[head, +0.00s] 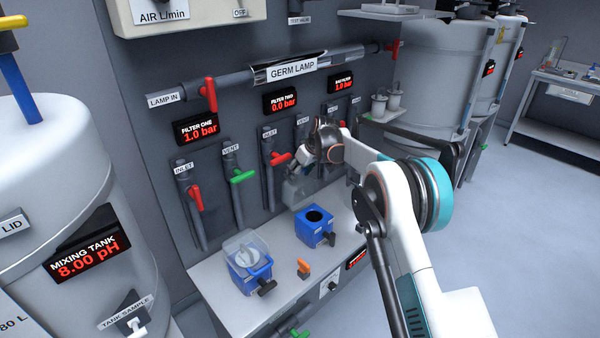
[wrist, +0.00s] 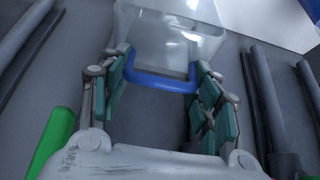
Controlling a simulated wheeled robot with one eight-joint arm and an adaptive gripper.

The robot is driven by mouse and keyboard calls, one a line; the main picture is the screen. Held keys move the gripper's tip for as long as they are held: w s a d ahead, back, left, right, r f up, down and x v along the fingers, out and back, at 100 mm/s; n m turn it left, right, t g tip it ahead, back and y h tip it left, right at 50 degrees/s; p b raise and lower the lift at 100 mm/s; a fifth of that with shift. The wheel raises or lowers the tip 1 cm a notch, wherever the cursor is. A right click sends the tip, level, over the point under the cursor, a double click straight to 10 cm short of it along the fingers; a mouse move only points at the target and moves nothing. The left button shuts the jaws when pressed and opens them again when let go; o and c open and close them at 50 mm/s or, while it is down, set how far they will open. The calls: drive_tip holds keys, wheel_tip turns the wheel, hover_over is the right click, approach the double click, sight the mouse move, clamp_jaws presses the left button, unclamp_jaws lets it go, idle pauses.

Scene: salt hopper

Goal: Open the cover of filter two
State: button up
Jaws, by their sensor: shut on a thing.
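A clear cover (wrist: 180,30) with a blue handle (wrist: 150,82) is held by my gripper (wrist: 162,78). The fingers are shut on the handle from both sides in the wrist view. In the head view my gripper (head: 300,172) is above the bench, and the pale clear cover (head: 297,190) hangs under it, clear of the filter. The right blue filter housing (head: 315,228), in front of the FILTER TWO display (head: 283,101), stands uncovered with a round dark opening on top. The display reads 0.0 bar.
The left blue filter housing (head: 250,270) has a clear cover (head: 247,246) on it. An orange piece (head: 303,267) stands on the bench (head: 222,300) between the housings. Red valve handles (head: 195,199) and a green one (head: 242,176) project from the wall pipes behind.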

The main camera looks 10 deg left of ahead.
drive_tip(key=shift+a, duration=0.1)
drive_tip(key=o, duration=1.5)
drive_tip(key=shift+f, duration=0.1)
drive_tip(key=shift+o, duration=0.2)
drive_tip(key=v, duration=1.2)
